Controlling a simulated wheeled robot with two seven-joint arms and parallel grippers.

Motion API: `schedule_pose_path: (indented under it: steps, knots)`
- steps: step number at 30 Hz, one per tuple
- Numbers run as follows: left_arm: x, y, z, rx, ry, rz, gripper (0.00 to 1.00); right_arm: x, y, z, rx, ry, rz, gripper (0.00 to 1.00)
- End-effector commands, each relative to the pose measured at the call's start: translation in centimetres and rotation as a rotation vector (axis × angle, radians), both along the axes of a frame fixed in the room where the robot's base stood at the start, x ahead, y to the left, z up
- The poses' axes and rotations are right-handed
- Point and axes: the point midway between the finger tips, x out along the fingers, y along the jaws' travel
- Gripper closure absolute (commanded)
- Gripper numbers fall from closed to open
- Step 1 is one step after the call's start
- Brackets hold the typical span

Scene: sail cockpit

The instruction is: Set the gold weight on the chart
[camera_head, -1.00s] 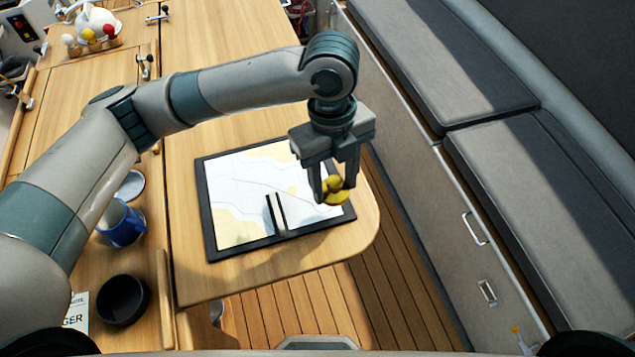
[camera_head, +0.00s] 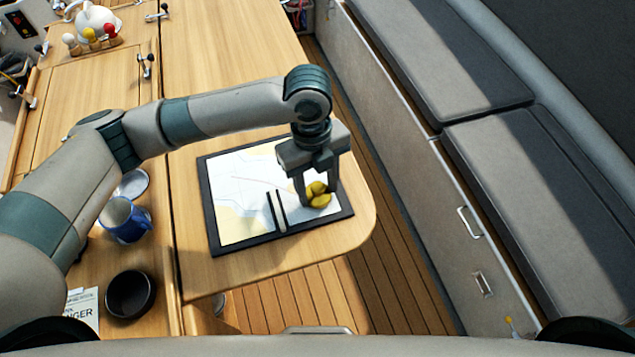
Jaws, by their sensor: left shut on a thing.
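The chart (camera_head: 238,180) lies flat in a dark-edged frame on the wooden table. It is white, pale blue and yellow. My left gripper (camera_head: 317,198) is over the right part of the chart and is shut on the gold weight (camera_head: 319,199), a small yellow knobbed piece. The weight is at or just above the chart's surface; I cannot tell whether it touches. The fingers hide part of it. My right gripper is not in view.
A dark ruler-like bar (camera_head: 277,211) lies on the chart, left of the weight. A blue mug (camera_head: 126,220), a black bowl (camera_head: 130,294) and a printed paper (camera_head: 84,309) are on the left. The table (camera_head: 345,232) ends just right of the chart.

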Motion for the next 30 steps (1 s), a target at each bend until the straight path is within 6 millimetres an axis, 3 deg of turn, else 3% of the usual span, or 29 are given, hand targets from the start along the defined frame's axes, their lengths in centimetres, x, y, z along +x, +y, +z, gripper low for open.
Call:
schedule_pose_path:
  steps: [13, 14, 16, 30]
  knots:
    - [0.03, -0.02, -0.71, -0.001, -0.002, -0.001, 0.89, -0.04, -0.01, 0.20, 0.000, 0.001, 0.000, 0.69]
    - [0.01, -0.01, -0.79, 0.000, -0.001, -0.001, 0.52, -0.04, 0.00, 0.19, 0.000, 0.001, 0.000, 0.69]
    - [0.01, 0.00, -0.74, 0.000, -0.001, -0.001, 0.36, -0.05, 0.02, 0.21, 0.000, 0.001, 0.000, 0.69]
    - [0.09, 0.01, -0.24, 0.000, -0.001, -0.001, 0.36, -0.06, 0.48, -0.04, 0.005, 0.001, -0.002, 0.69]
